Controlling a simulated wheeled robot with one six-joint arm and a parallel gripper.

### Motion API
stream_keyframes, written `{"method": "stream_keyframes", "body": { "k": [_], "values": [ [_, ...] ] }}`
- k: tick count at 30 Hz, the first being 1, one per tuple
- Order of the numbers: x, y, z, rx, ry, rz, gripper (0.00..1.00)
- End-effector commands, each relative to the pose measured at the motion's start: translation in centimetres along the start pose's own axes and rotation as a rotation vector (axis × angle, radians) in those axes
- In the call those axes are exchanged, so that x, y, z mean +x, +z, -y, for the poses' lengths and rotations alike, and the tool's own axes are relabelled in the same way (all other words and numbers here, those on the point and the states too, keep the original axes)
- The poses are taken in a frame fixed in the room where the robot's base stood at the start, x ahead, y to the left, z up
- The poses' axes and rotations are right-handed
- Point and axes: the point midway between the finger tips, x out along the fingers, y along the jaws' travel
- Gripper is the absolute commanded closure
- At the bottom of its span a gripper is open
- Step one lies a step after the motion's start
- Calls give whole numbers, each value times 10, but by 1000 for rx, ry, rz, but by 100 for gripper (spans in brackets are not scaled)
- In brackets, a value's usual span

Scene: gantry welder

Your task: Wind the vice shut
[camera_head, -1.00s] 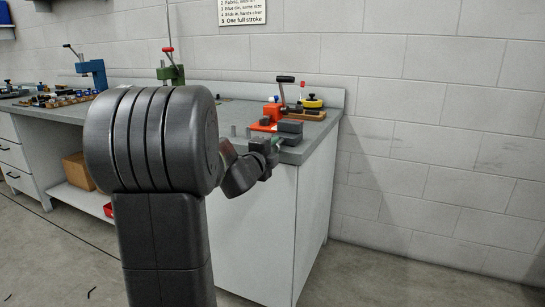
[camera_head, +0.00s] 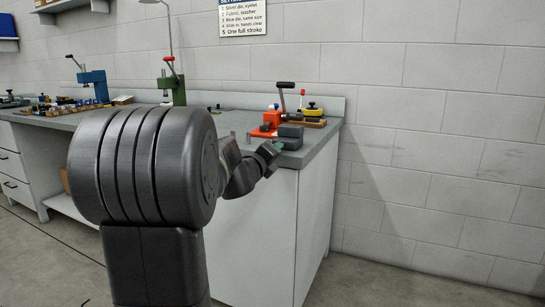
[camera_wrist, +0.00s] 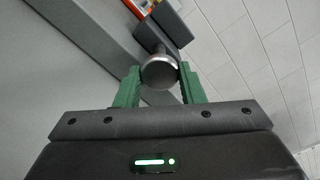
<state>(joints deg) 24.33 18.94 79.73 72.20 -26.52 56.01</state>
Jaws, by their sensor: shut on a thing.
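The vice is a dark grey block (camera_head: 290,134) at the front right corner of the bench, beside orange parts. It also shows at the top of the wrist view (camera_wrist: 163,30). A round silver handle end (camera_wrist: 160,72) points at the wrist camera, with the vice behind it. My gripper (camera_wrist: 160,75) has its green fingers on both sides of this handle end, shut on it. In the head view my gripper (camera_head: 275,149) is at the bench's front edge, mostly hidden by its own wrist. The gap between the vice jaws cannot be made out.
An orange tool (camera_head: 271,119) with a black-knobbed lever (camera_head: 286,85) stands behind the vice. A green press (camera_head: 173,84) and a blue press (camera_head: 95,86) stand further left. The floor right of the bench (camera_head: 400,283) is clear.

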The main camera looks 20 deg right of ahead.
Motion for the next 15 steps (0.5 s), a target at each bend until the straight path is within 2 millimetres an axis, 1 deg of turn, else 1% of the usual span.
{"method": "stream_keyframes", "body": {
  "k": [14, 15],
  "values": [
    [0, 0, -1, 14, 1, 0, 87],
    [0, 0, -1, 14, 1, 0, 61]
  ]
}}
